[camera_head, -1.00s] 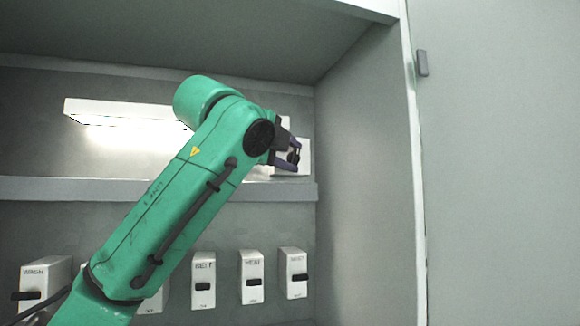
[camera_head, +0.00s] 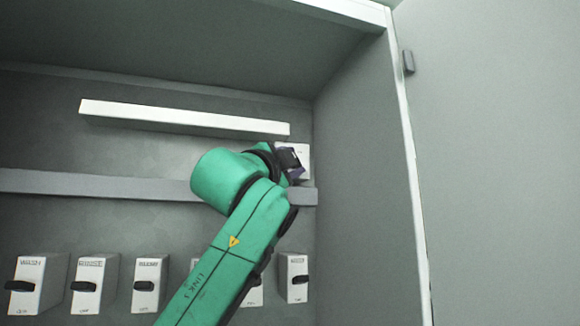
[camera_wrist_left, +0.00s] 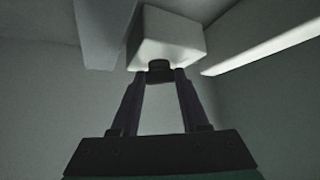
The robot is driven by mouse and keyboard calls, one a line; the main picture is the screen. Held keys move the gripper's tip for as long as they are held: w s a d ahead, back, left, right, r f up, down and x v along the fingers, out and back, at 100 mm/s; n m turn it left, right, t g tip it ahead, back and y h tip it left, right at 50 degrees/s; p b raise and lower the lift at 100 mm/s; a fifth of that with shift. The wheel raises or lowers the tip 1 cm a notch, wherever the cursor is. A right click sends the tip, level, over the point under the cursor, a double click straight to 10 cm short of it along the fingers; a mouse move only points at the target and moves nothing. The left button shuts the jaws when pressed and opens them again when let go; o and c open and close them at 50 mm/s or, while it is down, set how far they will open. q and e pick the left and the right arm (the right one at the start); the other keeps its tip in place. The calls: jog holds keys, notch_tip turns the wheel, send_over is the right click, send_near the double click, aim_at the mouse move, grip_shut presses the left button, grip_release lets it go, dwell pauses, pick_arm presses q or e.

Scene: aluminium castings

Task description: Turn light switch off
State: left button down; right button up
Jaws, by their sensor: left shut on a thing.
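The light switch is a white box (camera_head: 303,158) on the back wall, near the right end of the shelf and the light bar. It fills the top of the left wrist view (camera_wrist_left: 168,38), with a dark knob (camera_wrist_left: 158,66) on it. My left gripper (camera_head: 291,160) is at the switch. In the wrist view its two fingers meet at the knob and are shut on it. The head view mostly hides the knob behind the gripper. The light bar (camera_head: 185,118) is pale, with little glow on the wall below it. My right gripper is not in view.
A grey shelf edge (camera_head: 90,185) runs below the light bar, just under the switch. Several white boxes with dark knobs, one labelled WASH (camera_head: 38,285), line the wall below. The cabinet side wall (camera_head: 360,150) stands close to the right of the switch.

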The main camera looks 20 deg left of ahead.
pick_arm(q)
jog(key=shift+s+r, duration=0.1)
jog(key=shift+r, duration=0.2)
jog(key=c, duration=0.7)
grip_release()
jog(key=o, duration=0.3)
jog(key=shift+w+d+f, duration=0.1)
jog(key=shift+w+f, duration=0.05)
jog(key=shift+w, duration=0.1)
jog(key=b+v, duration=0.8)
jog(key=v, duration=0.6)
jog(key=shift+s+f, duration=0.15)
jog(key=shift+s, duration=0.1)
